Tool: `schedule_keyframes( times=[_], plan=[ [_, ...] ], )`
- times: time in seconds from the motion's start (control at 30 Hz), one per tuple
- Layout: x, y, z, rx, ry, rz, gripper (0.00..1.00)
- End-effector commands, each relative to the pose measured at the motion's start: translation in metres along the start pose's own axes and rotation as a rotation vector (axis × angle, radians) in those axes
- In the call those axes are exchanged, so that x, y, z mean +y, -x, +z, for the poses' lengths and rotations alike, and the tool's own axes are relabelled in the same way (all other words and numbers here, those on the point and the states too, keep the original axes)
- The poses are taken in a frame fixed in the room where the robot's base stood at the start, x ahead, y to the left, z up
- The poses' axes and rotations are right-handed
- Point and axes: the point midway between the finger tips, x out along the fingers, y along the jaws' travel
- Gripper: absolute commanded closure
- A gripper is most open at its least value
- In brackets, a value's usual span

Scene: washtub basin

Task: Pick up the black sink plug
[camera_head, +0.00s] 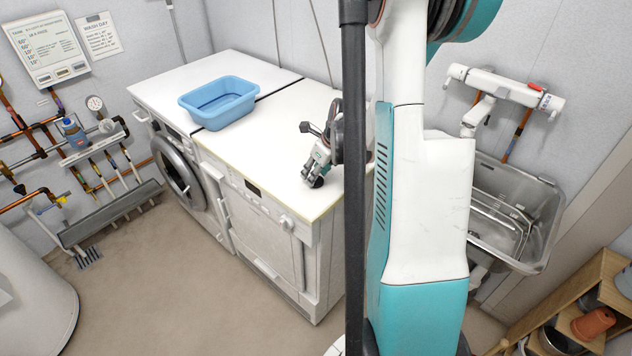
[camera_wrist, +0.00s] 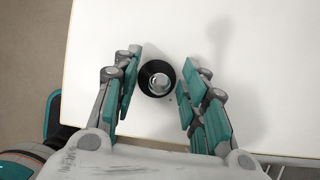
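The black sink plug (camera_wrist: 148,72) is a small round black piece with a shiny metal centre. In the wrist view it is between the two teal fingers of my gripper (camera_wrist: 158,84), near their tips, with narrow gaps at its sides. The fingers are apart and I see no clear contact. In the head view my gripper (camera_head: 314,170) points down over the front right part of the white machine top (camera_head: 290,120). A small dark shape at its fingertips is probably the plug (camera_head: 318,183).
A blue basin (camera_head: 219,102) stands on the white tops to the left of my gripper. A steel sink (camera_head: 540,215) is on the right wall, under a white tap unit (camera_head: 505,86). The top's edge is close to my gripper. The white surface around the plug is bare.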

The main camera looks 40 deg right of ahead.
Motion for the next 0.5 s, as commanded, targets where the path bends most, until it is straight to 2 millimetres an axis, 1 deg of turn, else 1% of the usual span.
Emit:
schedule_keyframes(
  times=[0.03,0.07,0.1,0.17,0.2,0.23,0.5],
  plan=[
    [0.0000,0.0005,0.0001,0.000,0.000,0.000,0.60],
    [0.0001,0.0006,0.0001,0.000,0.000,0.000,0.65],
    [0.0001,0.0006,0.0001,0.000,0.000,0.000,0.74],
    [0.0000,0.0006,0.0001,0.000,0.000,0.000,0.88],
    [0.0000,0.0006,0.0001,0.000,0.000,0.000,0.97],
    [0.0000,0.0006,0.0001,0.000,0.000,0.000,1.00],
    [0.0001,0.0007,0.0000,0.000,0.000,0.000,1.00]
  ],
)
